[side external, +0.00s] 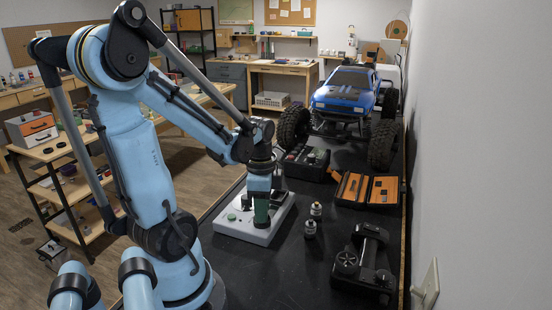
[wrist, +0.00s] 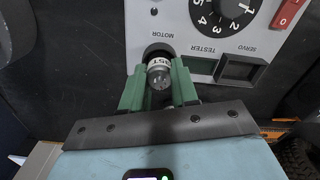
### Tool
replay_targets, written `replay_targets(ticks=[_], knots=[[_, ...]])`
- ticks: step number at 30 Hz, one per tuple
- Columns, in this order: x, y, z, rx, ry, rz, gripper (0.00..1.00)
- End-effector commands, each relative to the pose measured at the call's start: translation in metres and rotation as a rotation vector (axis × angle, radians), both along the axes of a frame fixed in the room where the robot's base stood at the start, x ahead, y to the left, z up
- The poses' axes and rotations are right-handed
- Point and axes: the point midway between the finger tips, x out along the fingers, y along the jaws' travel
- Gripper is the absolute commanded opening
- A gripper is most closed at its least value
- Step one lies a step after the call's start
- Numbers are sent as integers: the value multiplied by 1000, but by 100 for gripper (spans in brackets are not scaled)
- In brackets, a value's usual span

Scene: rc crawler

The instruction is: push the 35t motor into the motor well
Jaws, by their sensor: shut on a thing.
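The 35t motor (wrist: 160,76) is a small silver and dark can with a partly visible label, between the green fingers of my gripper (wrist: 158,66) in the wrist view. My gripper is shut on it. The motor well (wrist: 155,48) is a dark round opening below the word MOTOR on the pale tester (wrist: 185,38). The motor's far end overlaps the well's opening; how deep it sits I cannot tell. In the side view my gripper (side external: 262,215) points down at the tester (side external: 232,231), and the motor is hidden there.
Two small cans (side external: 313,219) stand right of the tester. A black transmitter (side external: 362,265), an orange-lined case (side external: 367,189) and a dark tray (side external: 304,163) lie on the bench. A blue crawler (side external: 345,92) stands behind. The wall closes the right side.

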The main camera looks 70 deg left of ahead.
Motion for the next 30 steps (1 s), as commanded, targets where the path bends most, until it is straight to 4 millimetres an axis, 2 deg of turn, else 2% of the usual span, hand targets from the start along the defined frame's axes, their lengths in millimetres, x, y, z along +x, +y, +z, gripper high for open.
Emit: replay_targets(ticks=[3,4,9,20,30], knots=[[0,0,-3,0,0,0,0],[0,0,-3,0,0,0,32],[0,0,-3,0,0,0,54],[0,0,0,0,0,0,54],[-1,0,33,0,0,0,54]])
